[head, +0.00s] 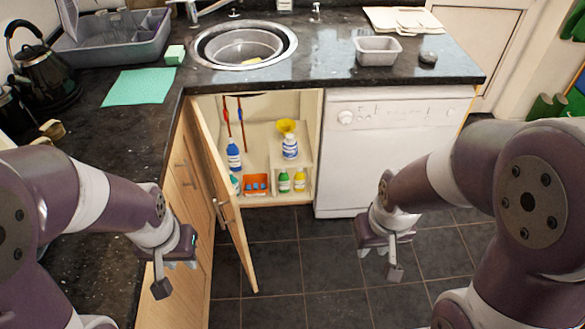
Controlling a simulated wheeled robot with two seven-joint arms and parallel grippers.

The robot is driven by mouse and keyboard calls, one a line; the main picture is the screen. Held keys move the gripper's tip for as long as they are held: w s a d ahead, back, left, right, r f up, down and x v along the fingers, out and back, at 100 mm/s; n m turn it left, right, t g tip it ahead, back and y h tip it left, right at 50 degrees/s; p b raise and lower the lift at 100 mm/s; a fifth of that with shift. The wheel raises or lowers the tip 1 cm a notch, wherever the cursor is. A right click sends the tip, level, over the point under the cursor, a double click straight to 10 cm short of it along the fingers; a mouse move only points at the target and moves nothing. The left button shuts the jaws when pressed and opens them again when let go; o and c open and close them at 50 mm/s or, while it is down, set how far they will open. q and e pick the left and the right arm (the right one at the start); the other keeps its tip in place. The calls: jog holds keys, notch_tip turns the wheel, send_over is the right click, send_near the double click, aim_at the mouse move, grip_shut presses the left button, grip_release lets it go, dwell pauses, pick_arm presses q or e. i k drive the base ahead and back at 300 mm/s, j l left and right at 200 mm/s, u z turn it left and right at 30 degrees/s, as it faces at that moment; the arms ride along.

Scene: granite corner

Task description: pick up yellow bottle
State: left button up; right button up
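A small yellow bottle (300,181) stands upright on the floor of the open cupboard under the sink, at its right side. A green bottle (284,182) stands just to its left. My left gripper (168,279) hangs in front of the cupboard to the left, beside the open door and apart from the bottles. My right gripper (386,262) hangs in front of the white dishwasher, right of the cupboard. Neither gripper touches a bottle. Their finger gaps are not clear from this angle.
The wooden cupboard door (229,195) stands open to the left. Inside are a blue bottle (234,155), an orange box (257,184) and a white-blue bottle (290,147) on a small shelf with a yellow funnel (287,126). The dishwasher (392,150) borders it. Dark floor tiles in front are clear.

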aim_at(299, 178)
jog(key=i+l+u, duration=0.1)
jog(key=i+l, duration=0.25)
jog(key=i+l+u, duration=0.15)
jog(key=i+l, duration=0.2)
jog(key=i+l+u, duration=0.1)
jog(key=i+l, duration=0.2)
jog(key=i+l+u, duration=0.15)
jog(key=i+l, duration=0.15)
jog(key=l, duration=0.2)
jog(key=i+l+u, duration=0.1)
jog(key=i+l, duration=0.15)
jog(key=l, duration=0.2)
